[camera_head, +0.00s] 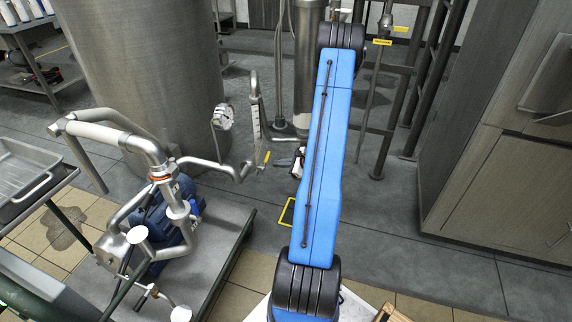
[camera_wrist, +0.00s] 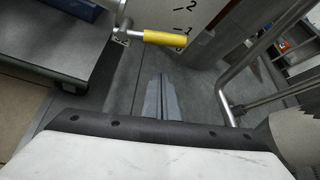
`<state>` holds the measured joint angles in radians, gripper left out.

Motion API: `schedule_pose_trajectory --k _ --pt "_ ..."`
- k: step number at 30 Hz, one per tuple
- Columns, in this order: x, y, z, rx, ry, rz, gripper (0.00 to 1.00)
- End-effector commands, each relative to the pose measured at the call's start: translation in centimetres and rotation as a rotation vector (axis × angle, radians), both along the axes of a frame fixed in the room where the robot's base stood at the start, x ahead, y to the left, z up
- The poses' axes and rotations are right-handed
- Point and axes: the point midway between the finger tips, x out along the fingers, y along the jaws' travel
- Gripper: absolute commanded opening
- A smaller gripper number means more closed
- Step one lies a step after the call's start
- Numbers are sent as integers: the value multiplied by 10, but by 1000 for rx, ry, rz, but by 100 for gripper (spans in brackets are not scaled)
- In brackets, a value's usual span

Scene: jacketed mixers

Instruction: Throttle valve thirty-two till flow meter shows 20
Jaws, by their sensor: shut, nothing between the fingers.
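A yellow valve handle (camera_wrist: 165,39) shows at the top of the wrist view, on a metal fitting just below a pale scale plate (camera_wrist: 188,14) with the marks 2 and 1. In the head view the yellow handle (camera_head: 266,157) sits at the foot of an upright scale tube (camera_head: 256,122), likely the flow meter. In the head view my gripper (camera_head: 283,162) shows just right of the handle, partly behind my blue arm.
A round dial gauge (camera_head: 222,117) stands left of the tube, before a large steel tank (camera_head: 145,70). A blue pump (camera_head: 165,215) with bent pipes is on a grey plinth (camera_head: 225,250) at left. Steel cabinets (camera_head: 500,150) stand at right.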

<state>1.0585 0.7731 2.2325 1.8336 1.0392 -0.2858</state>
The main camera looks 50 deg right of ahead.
Motion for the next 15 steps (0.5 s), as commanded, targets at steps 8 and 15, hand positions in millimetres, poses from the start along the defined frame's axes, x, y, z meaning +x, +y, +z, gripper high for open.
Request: schedule_pose_trajectory --k 8,15 --pt "11 10 12 -1 0 0 0" --pt "12 17 28 0 0 1 0"
